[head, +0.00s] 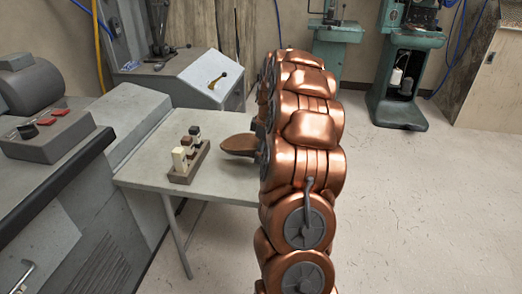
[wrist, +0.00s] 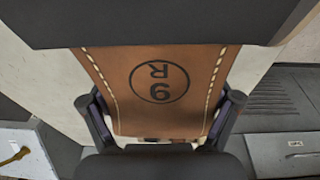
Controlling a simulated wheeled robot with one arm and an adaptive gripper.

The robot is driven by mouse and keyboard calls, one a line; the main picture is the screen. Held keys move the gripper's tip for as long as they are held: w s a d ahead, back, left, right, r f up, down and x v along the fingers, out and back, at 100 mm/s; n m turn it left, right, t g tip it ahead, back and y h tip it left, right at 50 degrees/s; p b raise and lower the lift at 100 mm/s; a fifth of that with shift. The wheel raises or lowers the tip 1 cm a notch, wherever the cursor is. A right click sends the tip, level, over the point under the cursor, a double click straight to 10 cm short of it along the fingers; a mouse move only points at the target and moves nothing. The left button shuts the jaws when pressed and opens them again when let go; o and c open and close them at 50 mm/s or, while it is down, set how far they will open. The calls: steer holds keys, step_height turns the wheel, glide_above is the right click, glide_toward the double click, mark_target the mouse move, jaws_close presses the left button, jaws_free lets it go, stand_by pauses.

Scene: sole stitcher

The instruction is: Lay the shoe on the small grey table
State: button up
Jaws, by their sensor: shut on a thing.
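The shoe shows as a brown pointed shape (head: 238,146) over the small grey table (head: 222,185) in the head view. In the wrist view its tan leather face (wrist: 160,55) has white stitching along both sides and a circled "R" and number. My gripper (wrist: 160,100) has a dark finger on either side of the shoe and is shut on it. In the head view my copper arm hides most of the gripper and part of the shoe. I cannot tell whether the shoe touches the tabletop.
A small rack (head: 187,165) with several cream and dark blocks stands on the table, left of the shoe. A grey machine (head: 45,125) is at the left. A slanted grey cabinet (head: 200,75) with a brass lever stands behind the table.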

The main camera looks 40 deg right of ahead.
steer(key=shift+f, duration=0.55)
steer(key=o, duration=1.2)
steer(key=r, duration=0.4)
steer(key=s+r, duration=0.1)
steer(key=r, duration=0.7)
steer(key=shift+s+d, duration=0.4)
